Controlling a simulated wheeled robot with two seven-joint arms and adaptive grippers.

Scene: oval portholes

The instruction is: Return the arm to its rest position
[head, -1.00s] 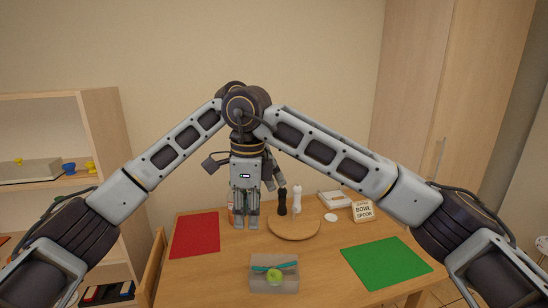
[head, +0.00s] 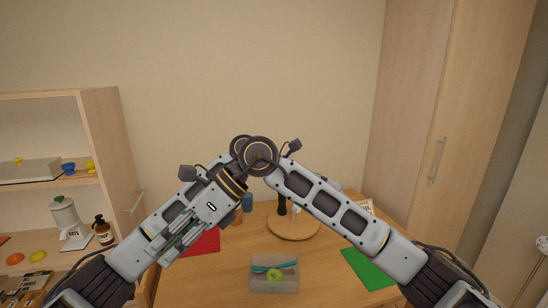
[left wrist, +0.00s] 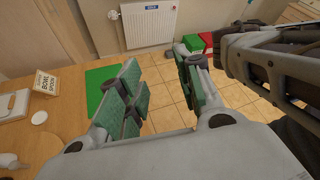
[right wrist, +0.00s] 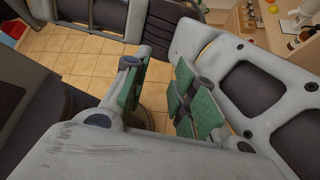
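My right gripper (right wrist: 160,85) is open and empty in the right wrist view, its green pads apart. In the head view it points down and left across my left forearm, above the red mat. My left gripper (left wrist: 162,80) is open and empty in the left wrist view, pointing over the table's edge and floor. In the head view it is mostly hidden behind my right arm. Both arms are raised over the wooden table (head: 225,275) and meet near the centre of the head view. I cannot tell whether they touch.
A grey tray (head: 262,287) holds a green apple (head: 274,274) and a teal item. A red mat (head: 205,243), green mat (head: 366,270), round board (head: 292,229) and sign (left wrist: 45,83) lie or stand on the table. A shelf (head: 103,140) stands left, a cabinet (head: 410,130) right.

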